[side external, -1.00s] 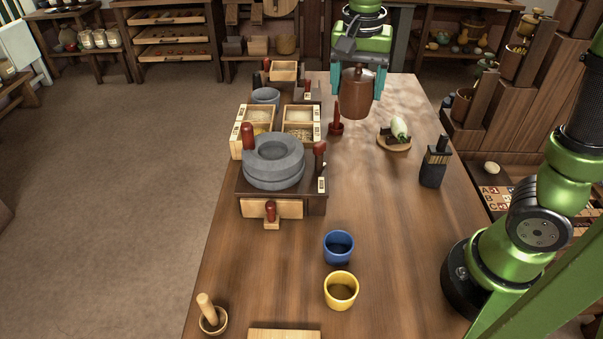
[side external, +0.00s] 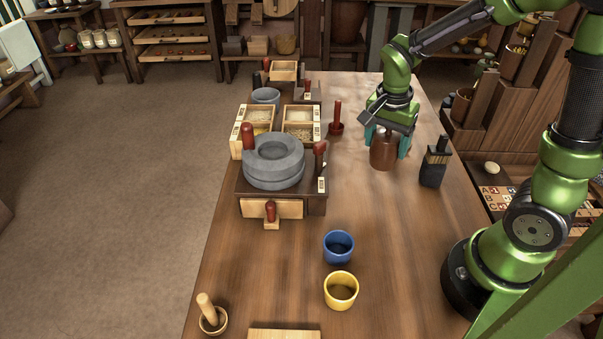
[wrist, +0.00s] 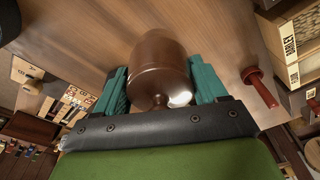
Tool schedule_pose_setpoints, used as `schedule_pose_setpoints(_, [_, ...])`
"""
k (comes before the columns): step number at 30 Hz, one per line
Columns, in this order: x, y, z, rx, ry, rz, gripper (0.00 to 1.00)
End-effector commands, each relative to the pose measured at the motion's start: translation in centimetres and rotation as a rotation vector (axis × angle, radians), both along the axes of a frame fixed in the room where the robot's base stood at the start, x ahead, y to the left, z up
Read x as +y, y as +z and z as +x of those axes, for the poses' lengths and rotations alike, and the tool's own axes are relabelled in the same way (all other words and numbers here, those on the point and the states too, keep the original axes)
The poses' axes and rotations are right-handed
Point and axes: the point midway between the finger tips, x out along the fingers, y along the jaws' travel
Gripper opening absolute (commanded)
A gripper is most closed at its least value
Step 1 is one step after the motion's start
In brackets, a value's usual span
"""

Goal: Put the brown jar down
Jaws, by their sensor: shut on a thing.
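The brown jar (side external: 383,153) is upright between the teal fingers of my gripper (side external: 388,145) at the right of the far half of the table. My gripper is shut on it from above. In the wrist view the jar (wrist: 160,62) shows between both teal fingers of the gripper (wrist: 160,85), with its lid knob towards the camera. I cannot tell whether its base touches the table.
The wooden table (side external: 390,260) is clear in front of the jar. A dark block with a bottle-like top (side external: 434,165) stands close on the right. A red-handled tool (side external: 337,120) stands to the left. The stone quern (side external: 274,162) is further left, and blue (side external: 338,246) and yellow (side external: 341,290) cups stand nearer.

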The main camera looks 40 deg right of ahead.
Motion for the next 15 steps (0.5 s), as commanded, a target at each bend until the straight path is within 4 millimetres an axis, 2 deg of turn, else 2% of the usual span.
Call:
schedule_pose_setpoints(3, [-0.1,-1.6,0.1,0.0,-0.001,-0.001,0.26])
schedule_pose_setpoints(7, [-0.4,-2.2,1.6,-0.002,-0.001,-0.002,0.26])
schedule_pose_setpoints(15, [-1.9,-2.9,8.3,-0.004,-0.002,-0.001,0.26])
